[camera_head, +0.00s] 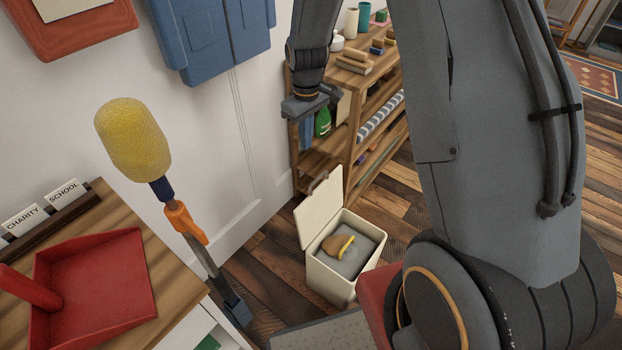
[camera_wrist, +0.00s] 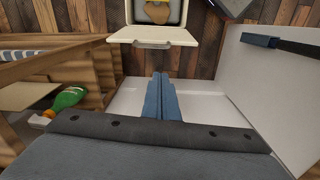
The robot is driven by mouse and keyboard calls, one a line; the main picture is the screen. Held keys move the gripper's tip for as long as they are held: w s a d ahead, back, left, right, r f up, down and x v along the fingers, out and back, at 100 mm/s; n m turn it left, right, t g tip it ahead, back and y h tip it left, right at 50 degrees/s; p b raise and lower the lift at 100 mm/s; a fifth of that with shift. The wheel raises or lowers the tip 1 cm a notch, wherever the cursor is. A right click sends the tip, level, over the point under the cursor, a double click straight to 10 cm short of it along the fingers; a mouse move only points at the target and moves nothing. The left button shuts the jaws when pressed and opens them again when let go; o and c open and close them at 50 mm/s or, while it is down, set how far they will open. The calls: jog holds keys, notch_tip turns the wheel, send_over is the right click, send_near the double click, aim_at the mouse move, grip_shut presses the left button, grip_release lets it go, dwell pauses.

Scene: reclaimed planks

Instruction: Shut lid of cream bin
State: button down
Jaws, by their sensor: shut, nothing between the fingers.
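The cream bin (camera_head: 328,282) stands on the floor near the wall, its lid (camera_head: 320,207) open and standing up at the back left, with a grey handle on its edge. Inside lie a grey filling and a brown thing with a yellow edge (camera_head: 338,246). In the wrist view the lid (camera_wrist: 125,34) and part of the bin's opening show at the top, cut off by the frame. My gripper (camera_head: 307,136) is above and behind the lid, beside the shelf, apart from the lid. Its blue fingers (camera_wrist: 163,84) are together, empty, and point toward the lid's handle edge.
A wooden shelf (camera_head: 349,140) with jars and a green bottle (camera_wrist: 67,98) stands close to my gripper. A yellow duster (camera_head: 133,138) rises at the left, by a desk with a red dustpan (camera_head: 100,285). Plank floor (camera_head: 398,205) is bare right of the bin.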

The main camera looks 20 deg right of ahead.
notch_tip(320, 180, down, 15)
jog(key=d+n+p, duration=0.1)
jog(key=d, duration=0.1)
jog(key=shift+w+r, duration=0.2)
jog(key=shift+w, duration=0.05)
dwell(0.4)
